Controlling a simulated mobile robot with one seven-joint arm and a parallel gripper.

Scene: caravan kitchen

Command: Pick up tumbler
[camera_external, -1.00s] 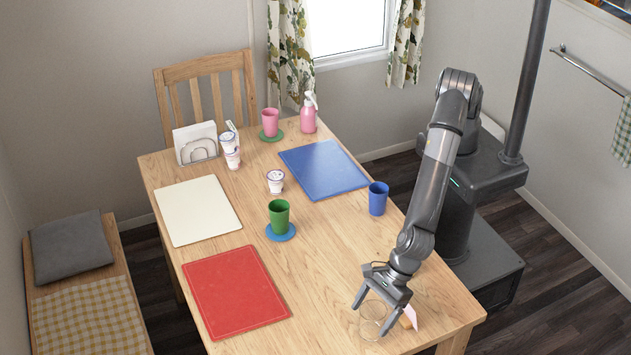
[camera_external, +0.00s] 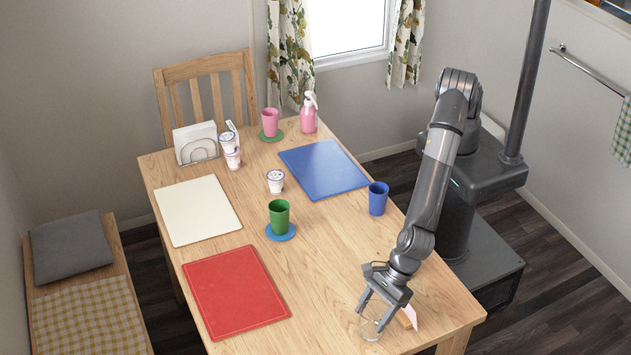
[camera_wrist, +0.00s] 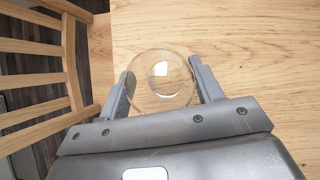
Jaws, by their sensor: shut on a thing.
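A clear glass tumbler (camera_external: 371,331) is near the front right corner of the wooden table. In the wrist view its round rim and base (camera_wrist: 161,88) show between the two fingers. My gripper (camera_external: 371,319) points down with a finger on each side of the tumbler and is shut on it. The fingers also show in the wrist view (camera_wrist: 161,72). The outside view does not clearly show whether the tumbler's base touches the table.
A blue cup (camera_external: 378,199), a green cup (camera_external: 279,217) on a blue coaster and a red mat (camera_external: 235,290) are farther off. The table's front edge is close. Bare table lies between gripper and red mat.

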